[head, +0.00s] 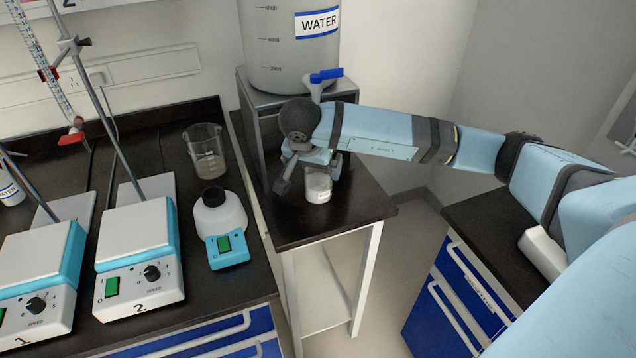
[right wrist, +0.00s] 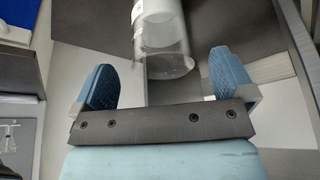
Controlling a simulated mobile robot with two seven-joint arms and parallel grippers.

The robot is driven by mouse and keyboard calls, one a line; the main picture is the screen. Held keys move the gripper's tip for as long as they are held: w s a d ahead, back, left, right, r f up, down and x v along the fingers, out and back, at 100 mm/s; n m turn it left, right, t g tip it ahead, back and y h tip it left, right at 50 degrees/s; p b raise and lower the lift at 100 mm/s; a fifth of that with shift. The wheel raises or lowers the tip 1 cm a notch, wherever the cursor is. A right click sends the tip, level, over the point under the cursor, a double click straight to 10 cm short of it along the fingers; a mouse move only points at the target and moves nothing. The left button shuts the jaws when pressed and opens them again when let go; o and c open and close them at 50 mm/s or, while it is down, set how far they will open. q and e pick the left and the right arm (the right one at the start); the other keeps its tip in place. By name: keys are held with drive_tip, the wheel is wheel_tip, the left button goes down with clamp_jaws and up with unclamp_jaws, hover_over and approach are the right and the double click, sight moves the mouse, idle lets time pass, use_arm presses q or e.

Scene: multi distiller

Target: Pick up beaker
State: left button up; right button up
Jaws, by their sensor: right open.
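A small clear beaker (head: 318,187) with white contents or a white label stands on the dark-topped side stand. My right gripper (head: 309,177) is at this beaker, one finger to each side in the head view. In the right wrist view the beaker (right wrist: 163,50) shows between the two spread blue finger pads of the open gripper (right wrist: 166,80), with gaps on both sides. A larger glass beaker (head: 206,153) with some contents stands on the dark bench to the left. My left gripper is out of view.
A large water tank (head: 290,50) with a blue-handled tap (head: 322,80) stands on a raised shelf just behind my right gripper. The front of the side stand (head: 345,218) is clear.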

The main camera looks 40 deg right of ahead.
sight(318, 173)
drive_tip(key=x, duration=0.5)
drive_tip(key=shift+w+d, duration=0.2)
drive_tip(key=shift+d, duration=0.1)
drive_tip(key=shift+c, duration=0.2)
drive_tip(key=c, duration=1.1)
drive_tip(key=shift+c, duration=0.4)
drive_tip(key=shift+r, duration=0.1)
